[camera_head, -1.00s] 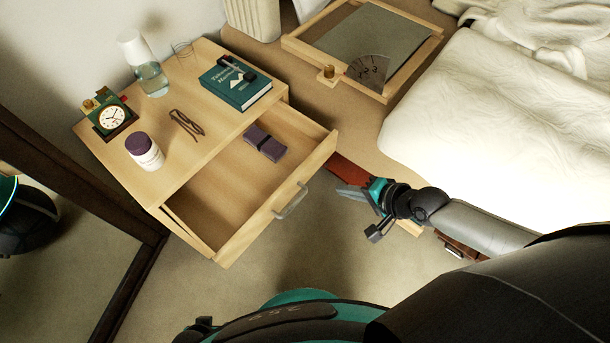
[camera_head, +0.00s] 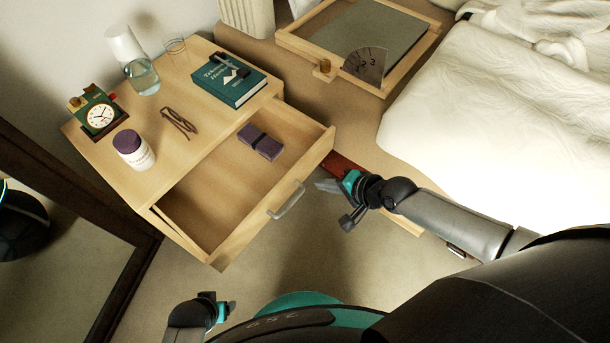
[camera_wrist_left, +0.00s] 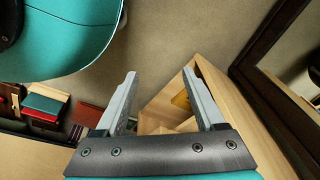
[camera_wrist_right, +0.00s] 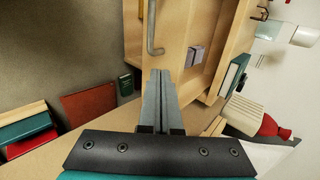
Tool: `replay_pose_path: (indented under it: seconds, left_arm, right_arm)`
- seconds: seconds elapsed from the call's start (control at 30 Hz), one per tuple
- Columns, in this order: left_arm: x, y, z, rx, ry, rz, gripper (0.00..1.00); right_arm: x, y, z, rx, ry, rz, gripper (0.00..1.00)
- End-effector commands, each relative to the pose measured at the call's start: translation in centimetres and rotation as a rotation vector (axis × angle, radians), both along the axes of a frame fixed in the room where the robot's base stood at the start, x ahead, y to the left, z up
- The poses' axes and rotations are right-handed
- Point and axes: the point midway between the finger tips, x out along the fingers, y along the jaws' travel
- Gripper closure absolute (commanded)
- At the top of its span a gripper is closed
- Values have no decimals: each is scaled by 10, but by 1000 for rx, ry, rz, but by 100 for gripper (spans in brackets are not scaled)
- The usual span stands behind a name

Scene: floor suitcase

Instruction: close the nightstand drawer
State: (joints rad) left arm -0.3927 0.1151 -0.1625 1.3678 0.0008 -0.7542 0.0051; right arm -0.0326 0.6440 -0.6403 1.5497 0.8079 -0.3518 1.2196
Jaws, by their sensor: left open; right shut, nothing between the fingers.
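The nightstand (camera_head: 150,188) stands left of centre in the head view with its drawer (camera_head: 212,212) pulled well out. A grey bar handle (camera_head: 287,201) is on the drawer front. A purple case with a dark band (camera_head: 260,141) lies in the drawer. My right gripper (camera_head: 325,185) is shut and empty, just right of the drawer front and apart from the handle. The handle also shows in the right wrist view (camera_wrist_right: 152,30), ahead of the fingers. My left gripper (camera_head: 228,308) is open and empty, low in the head view, below the drawer; the left wrist view shows its spread fingers (camera_wrist_left: 160,95).
On the nightstand top are a teal book (camera_head: 228,82), glasses (camera_head: 179,123), a clock (camera_head: 99,115), a purple-lidded jar (camera_head: 133,150) and a lamp-like bottle (camera_head: 140,72). A bed (camera_head: 490,125) stands right, a dark-framed mirror (camera_head: 120,285) left. Floor before the drawer is clear.

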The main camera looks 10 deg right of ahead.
Motion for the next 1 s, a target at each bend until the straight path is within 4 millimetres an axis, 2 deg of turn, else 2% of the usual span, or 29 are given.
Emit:
replay_pose_path:
  seconds: [0.37, 0.7, 1.0]
  left_arm:
    - [15, -13, 27, -16, -4, 3, 29]
    - [27, -18, 50, -23, -24, 5, 29]
    - [30, -19, 56, -24, -33, 5, 29]
  right_arm:
    - [17, 13, -20, 1, -2, 0, 100]
    - [43, 34, -20, 1, -2, 1, 100]
    - [48, 37, -19, -1, 0, 1, 100]
